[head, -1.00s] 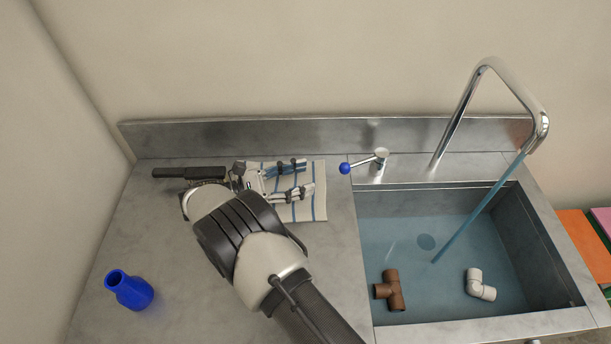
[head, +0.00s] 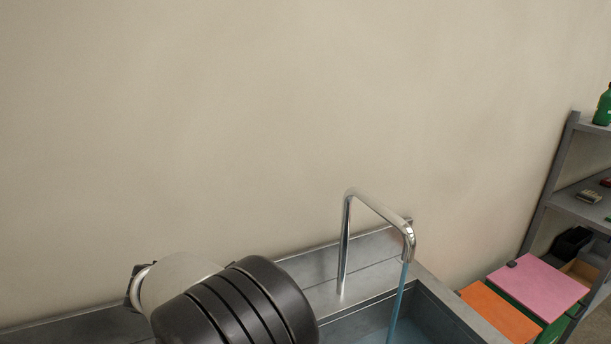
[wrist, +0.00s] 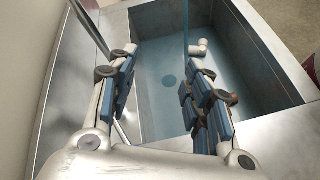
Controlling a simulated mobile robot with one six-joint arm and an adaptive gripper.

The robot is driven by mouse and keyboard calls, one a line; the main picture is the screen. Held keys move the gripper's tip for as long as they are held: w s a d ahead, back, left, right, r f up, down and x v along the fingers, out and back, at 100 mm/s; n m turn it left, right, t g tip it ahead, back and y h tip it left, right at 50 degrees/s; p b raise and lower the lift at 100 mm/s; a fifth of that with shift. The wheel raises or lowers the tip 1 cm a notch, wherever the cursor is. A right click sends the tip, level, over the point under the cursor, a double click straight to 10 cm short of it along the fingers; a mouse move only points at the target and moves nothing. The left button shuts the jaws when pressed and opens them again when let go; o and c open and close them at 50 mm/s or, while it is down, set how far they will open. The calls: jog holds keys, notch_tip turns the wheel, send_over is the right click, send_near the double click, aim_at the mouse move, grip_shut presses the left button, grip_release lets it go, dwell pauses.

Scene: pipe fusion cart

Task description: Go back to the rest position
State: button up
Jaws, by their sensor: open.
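My gripper (wrist: 163,60) is open and empty in the wrist view, its two blue-padded fingers spread apart above the sink. In the head view my arm fills the lower left, and the gripper is mostly hidden behind it. The sink (head: 440,318) shows only its far right part in the head view. Its water-filled basin (wrist: 255,68) lies below and beyond the fingers in the wrist view. A white elbow fitting (wrist: 199,45) seems to lie in the basin near the right fingertip.
A chrome faucet (head: 345,240) stands behind the sink with water running. To the right are an orange panel (head: 500,315), a pink panel (head: 540,284) and a grey shelf (head: 545,195) holding a green bottle (head: 604,105). The wall above the counter is clear.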

jog(key=s+d+r+m+g+y, duration=0.25)
jog(key=s+d+r+m, duration=0.2)
jog(key=d, duration=0.35)
jog(key=s+d+r+m+g+y, duration=0.1)
jog(key=s+d+r+m+y, duration=0.3)
jog(key=d, duration=0.3)
jog(key=s+d+m+t+y, duration=0.2)
jog(key=s+m, duration=0.2)
jog(key=s, duration=0.4)
jog(key=s+d+f+m+t+y, duration=0.1)
jog(key=s+d+m+t+y, duration=0.1)
jog(key=s, duration=0.6)
jog(key=m+y, duration=0.1)
jog(key=m, duration=0.1)
jog(key=shift+d+f+m, duration=0.3)
jog(key=shift+m, duration=0.05)
